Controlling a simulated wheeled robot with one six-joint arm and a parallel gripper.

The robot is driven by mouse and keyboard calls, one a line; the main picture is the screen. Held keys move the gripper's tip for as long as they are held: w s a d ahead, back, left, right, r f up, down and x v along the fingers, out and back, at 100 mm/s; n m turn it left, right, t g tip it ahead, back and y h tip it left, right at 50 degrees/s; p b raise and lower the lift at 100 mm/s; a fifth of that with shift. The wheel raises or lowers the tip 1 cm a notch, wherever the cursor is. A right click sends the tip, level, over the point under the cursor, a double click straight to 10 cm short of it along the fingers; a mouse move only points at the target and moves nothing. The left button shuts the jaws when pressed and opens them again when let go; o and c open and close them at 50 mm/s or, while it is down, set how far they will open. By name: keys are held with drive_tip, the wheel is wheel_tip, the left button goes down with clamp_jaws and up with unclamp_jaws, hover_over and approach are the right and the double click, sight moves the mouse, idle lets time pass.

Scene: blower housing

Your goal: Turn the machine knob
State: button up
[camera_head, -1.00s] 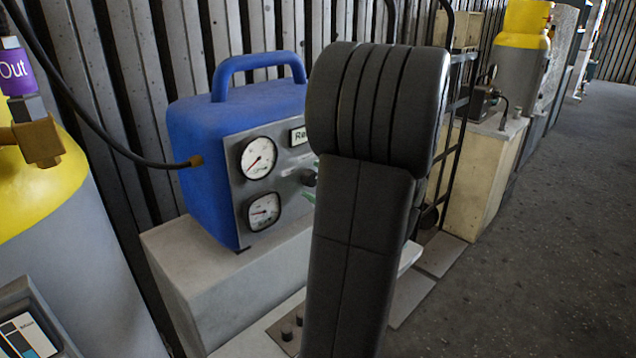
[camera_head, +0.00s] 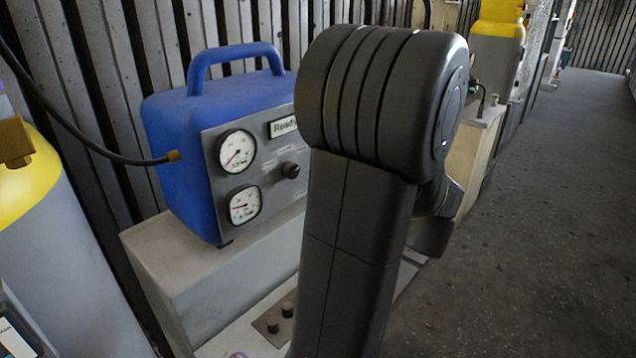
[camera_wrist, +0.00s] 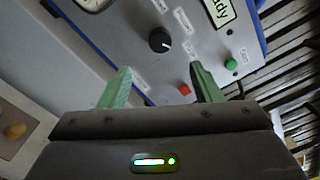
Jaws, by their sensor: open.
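The machine is a blue box (camera_head: 165,125) with a top handle and a grey front panel, standing on a pale block. Its black knob (camera_head: 290,170) shows on the panel, right of the two gauges. In the wrist view the black knob (camera_wrist: 159,40) has a white pointer mark and sits beyond the fingertips. My gripper (camera_wrist: 157,80) is open, its two green fingers apart with nothing between them. The knob appears ahead of the gap, apart from both fingers. In the head view my arm hides the gripper and the panel's right part.
A red button (camera_wrist: 184,90) lies by the right finger, and a green button (camera_wrist: 231,64) is farther right. Two gauges (camera_head: 237,151) are on the panel. A hose (camera_head: 80,135) runs to the machine's left side. A yellow-topped cylinder (camera_head: 60,260) stands at left. Open floor (camera_head: 520,220) lies at right.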

sight(294, 172)
drive_tip(key=shift+v, duration=1.45)
drive_tip(key=x, duration=1.4)
drive_tip(key=shift+d, duration=0.1)
